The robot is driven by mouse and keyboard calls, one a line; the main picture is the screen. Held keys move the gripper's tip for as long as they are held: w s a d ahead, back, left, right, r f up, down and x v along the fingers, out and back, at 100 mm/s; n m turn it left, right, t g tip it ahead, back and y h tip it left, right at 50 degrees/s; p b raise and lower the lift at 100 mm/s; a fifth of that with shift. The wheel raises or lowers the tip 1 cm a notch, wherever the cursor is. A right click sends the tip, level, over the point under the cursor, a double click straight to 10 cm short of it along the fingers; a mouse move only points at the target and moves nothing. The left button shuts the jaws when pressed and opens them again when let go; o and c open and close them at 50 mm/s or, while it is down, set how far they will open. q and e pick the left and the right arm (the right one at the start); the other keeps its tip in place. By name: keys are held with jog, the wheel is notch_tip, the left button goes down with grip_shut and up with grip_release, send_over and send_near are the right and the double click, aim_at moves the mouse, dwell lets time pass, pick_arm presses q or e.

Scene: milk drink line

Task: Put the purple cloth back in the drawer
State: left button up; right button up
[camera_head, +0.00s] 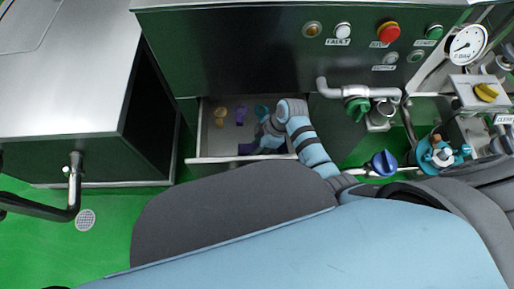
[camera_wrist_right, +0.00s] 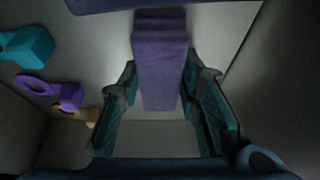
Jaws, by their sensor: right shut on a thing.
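The purple cloth (camera_head: 247,148) shows at the front part of the open drawer (camera_head: 207,142), inside its walls in the head view. My right gripper (camera_head: 263,143) reaches down into the drawer from the right, and its wrist hides part of the cloth. In the right wrist view the folded cloth (camera_wrist_right: 160,62) lies between the two teal-padded fingers of the right gripper (camera_wrist_right: 163,90), which are shut on it. I cannot tell whether the cloth touches the drawer floor. My left gripper is not in view.
Farther back in the drawer lie a tan piece (camera_head: 220,115), a purple piece (camera_head: 241,114) and a teal piece (camera_head: 261,111). The dark cabinet with buttons (camera_head: 230,60) rises behind the drawer. Pipes and a green valve (camera_head: 357,108) stand to the right. A steel-topped cabinet (camera_head: 70,80) stands left.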

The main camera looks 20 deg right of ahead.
jog(key=shift+r, duration=0.1)
jog(key=o, duration=1.1)
jog(key=shift+c, duration=0.2)
jog(key=shift+r, duration=0.2)
jog(key=p+v, duration=0.5)
jog(key=v, duration=0.6)
jog(key=shift+d+r, duration=0.2)
jog(key=shift+r, duration=0.15)
